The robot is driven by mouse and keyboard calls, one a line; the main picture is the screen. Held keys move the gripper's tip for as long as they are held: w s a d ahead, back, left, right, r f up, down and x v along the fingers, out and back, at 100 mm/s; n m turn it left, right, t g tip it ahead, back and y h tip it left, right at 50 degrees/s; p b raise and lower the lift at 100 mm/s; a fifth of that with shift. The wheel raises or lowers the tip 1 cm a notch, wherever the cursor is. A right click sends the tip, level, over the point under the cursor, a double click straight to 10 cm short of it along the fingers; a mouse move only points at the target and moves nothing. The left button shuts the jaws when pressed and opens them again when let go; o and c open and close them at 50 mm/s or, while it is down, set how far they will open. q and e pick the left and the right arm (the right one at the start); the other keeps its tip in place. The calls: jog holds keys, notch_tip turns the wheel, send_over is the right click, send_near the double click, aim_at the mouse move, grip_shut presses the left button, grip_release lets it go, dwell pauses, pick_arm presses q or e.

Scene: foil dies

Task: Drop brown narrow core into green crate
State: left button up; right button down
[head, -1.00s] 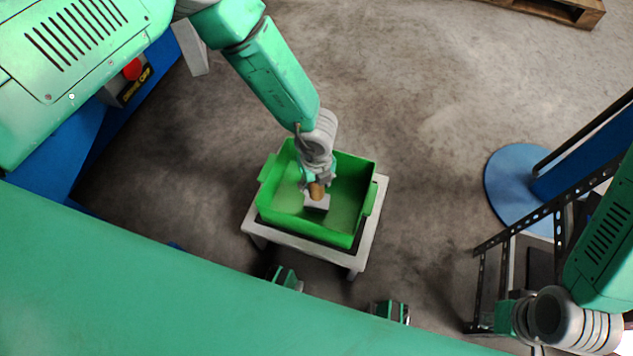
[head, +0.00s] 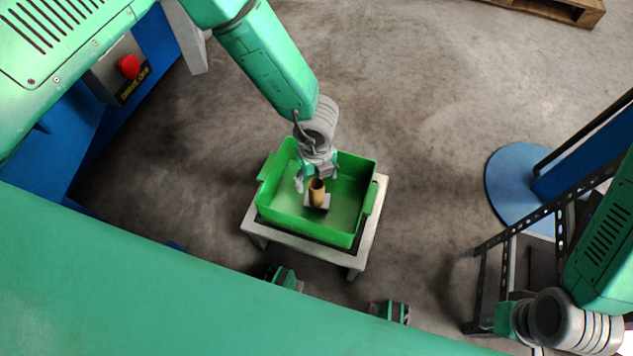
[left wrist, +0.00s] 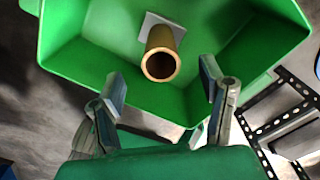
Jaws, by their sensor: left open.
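The brown narrow core (head: 317,196) is a hollow tube inside the green crate (head: 367,200), over a small pale square piece (head: 326,202). Its open end faces up, and it looks roughly upright. I cannot tell whether its lower end touches that piece. My left gripper (head: 317,181) is open above the crate, just behind the core. In the left wrist view, the core (left wrist: 161,56) is beyond the spread fingertips (left wrist: 160,82), with nothing clamped between them. My right arm is at the lower right of the head view; its fingers cannot be made out.
The crate rests on a pale low stand (head: 375,215). A black perforated frame (head: 510,235) and a round blue base (head: 510,185) are at the right. A wooden pallet (head: 565,10) lies at the top. Bare floor surrounds the stand.

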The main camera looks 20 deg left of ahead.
pick_arm(q)
notch_tip(320, 180, up, 9)
jog(key=shift+f, duration=0.15)
dwell(0.4)
jog(key=s+a+r+m+t+y+p, duration=0.2)
jog(key=s+a+m+p, duration=0.65)
jog(key=m, duration=1.35)
jog(key=s+a+r+m+h+p, duration=0.1)
jog(key=s+a+r+m+p, duration=0.1)
jog(key=s+m, duration=0.4)
jog(key=s+a+r+m+g+h+p, duration=0.1)
jog(key=s+a+r+m+p, duration=0.2)
jog(key=m, duration=1.4)
jog(key=s+a+r, duration=0.2)
jog(key=s, duration=0.2)
jog(key=shift+s+a+r, duration=0.2)
jog(key=shift+s+r, duration=0.05)
jog(key=shift+r, duration=0.1)
jog(key=shift+w, duration=0.1)
